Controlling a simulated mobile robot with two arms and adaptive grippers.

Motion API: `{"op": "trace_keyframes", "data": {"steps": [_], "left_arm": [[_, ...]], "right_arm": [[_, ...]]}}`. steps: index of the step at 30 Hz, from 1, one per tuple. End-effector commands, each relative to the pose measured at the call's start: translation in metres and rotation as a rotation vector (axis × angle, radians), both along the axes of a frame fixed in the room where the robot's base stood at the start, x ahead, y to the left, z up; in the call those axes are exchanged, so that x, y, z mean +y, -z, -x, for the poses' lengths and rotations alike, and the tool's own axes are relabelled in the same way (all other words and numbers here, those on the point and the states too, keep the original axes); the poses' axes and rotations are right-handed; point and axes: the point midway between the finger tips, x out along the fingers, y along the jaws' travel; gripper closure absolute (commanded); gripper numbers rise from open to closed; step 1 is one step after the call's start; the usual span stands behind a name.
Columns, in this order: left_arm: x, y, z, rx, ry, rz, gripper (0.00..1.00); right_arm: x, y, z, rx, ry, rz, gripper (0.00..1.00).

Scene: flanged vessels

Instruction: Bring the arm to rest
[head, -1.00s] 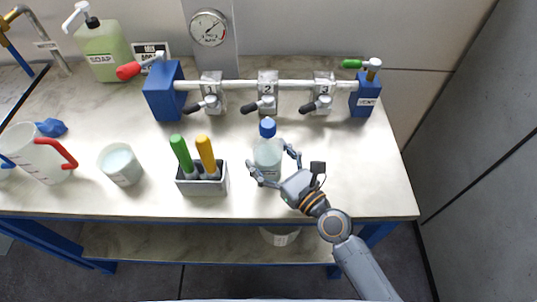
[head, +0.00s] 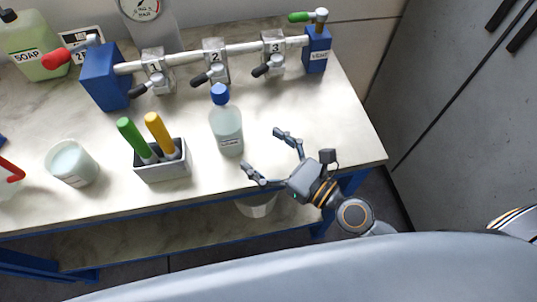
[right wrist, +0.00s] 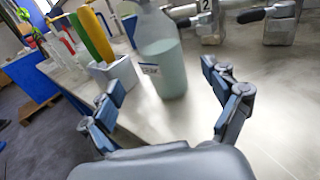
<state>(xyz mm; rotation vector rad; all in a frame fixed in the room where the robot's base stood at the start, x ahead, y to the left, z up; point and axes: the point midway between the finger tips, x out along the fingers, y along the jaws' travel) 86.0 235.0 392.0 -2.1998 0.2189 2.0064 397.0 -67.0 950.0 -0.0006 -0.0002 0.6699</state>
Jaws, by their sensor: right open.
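My right gripper (head: 262,155) is open and empty over the front right part of the bench, to the right of a clear bottle with a blue cap (head: 226,128). The bottle stands upright on the bench and holds pale liquid. In the right wrist view the bottle (right wrist: 162,62) stands beyond the open fingers of the gripper (right wrist: 168,98), apart from them. My left gripper is in neither view.
A grey holder (head: 163,170) with green- and yellow-handled tools stands left of the bottle. A cup (head: 72,163) is further left. A pipe manifold with valves (head: 215,52) runs along the back. The bench (head: 330,130) is clear at right.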

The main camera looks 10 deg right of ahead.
Motion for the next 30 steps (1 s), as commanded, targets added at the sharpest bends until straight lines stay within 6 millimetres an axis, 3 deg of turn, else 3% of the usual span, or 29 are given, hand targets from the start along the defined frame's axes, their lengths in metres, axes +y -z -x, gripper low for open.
{"op": "trace_keyframes", "data": {"steps": [6, 23, 26, 30], "left_arm": [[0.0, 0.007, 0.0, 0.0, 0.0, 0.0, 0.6], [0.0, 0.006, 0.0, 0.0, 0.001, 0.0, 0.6], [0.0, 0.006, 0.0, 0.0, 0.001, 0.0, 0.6], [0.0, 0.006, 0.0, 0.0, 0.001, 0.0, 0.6]], "right_arm": [[-0.008, 0.0, 0.011, 0.0, 0.0, -0.001, 0.12], [-0.007, -0.001, 0.012, -0.009, -0.005, 0.012, 0.12], [-0.001, 0.001, 0.016, -0.069, -0.039, 0.116, 0.12], [0.014, 0.012, 0.031, -0.276, -0.155, 0.477, 0.12]]}}
